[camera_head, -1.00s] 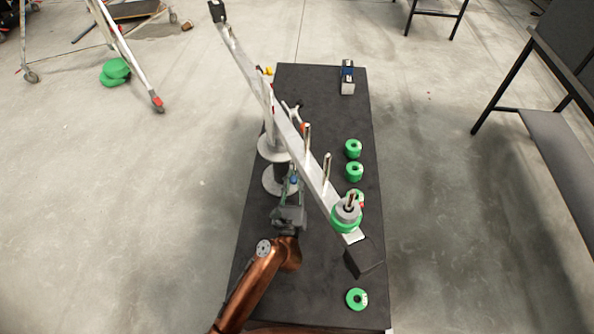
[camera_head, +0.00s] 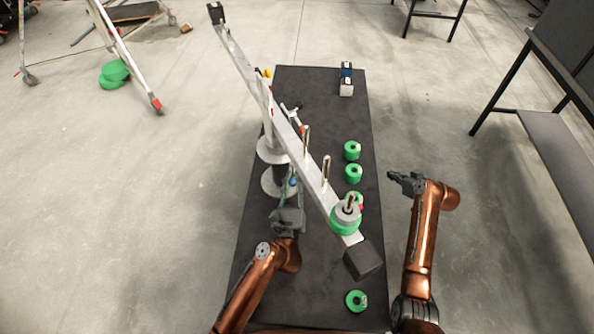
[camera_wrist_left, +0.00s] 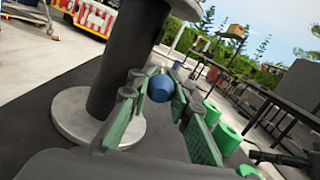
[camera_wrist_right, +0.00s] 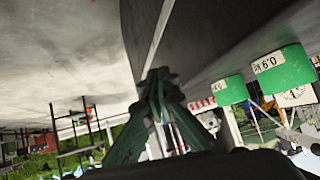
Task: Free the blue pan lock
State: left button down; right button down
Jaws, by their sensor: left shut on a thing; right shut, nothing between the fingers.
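The blue pan lock (camera_head: 293,181) is a small blue knob beside the grey stand (camera_head: 275,152). It also shows in the left wrist view (camera_wrist_left: 161,88), next to the dark column (camera_wrist_left: 127,60). My left gripper (camera_head: 290,196) has its fingers on both sides of the knob and is shut on it. The beam (camera_head: 286,134) slants above the stand, its near end over the right side of the dark table. My right gripper (camera_head: 392,175) is shut and empty, just right of the table. Its fingers also meet in the right wrist view (camera_wrist_right: 158,80).
A green and a grey ring weight (camera_head: 345,217) sit on the beam's near end, by a black block (camera_head: 363,260). Several green rings lie along the table's right side, one at the near edge (camera_head: 356,300). A blue-and-white box (camera_head: 346,86) stands at the far end.

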pick_arm(q)
jog(key=shift+s+d+f, duration=0.1)
jog(key=shift+s+f, duration=0.05)
jog(key=shift+f, duration=0.25)
pick_arm(e)
jog(key=w+a+r+n+t+y, duration=0.1)
jog(key=w+a+r, duration=0.15)
jog(key=r, duration=0.55)
jog(key=w+a+r+n+y, duration=0.1)
jog(key=w+a+r, duration=0.15)
jog(key=r, duration=0.55)
jog(key=s+a+r+n+g+y, duration=0.2)
jog(key=a+r+n, duration=0.2)
jog(key=a+r, duration=0.5)
jog(key=s+a+f+n+g+h, duration=0.2)
jog(key=s+a+n+g, duration=0.55)
jog(key=s+a, duration=0.8)
jog(key=s+x, duration=0.1)
jog(key=x, duration=0.9)
jog(key=shift+w+a+f+n, duration=0.2)
jog(key=shift+w+a+n, duration=0.2)
jog(key=shift+w+n, duration=0.05)
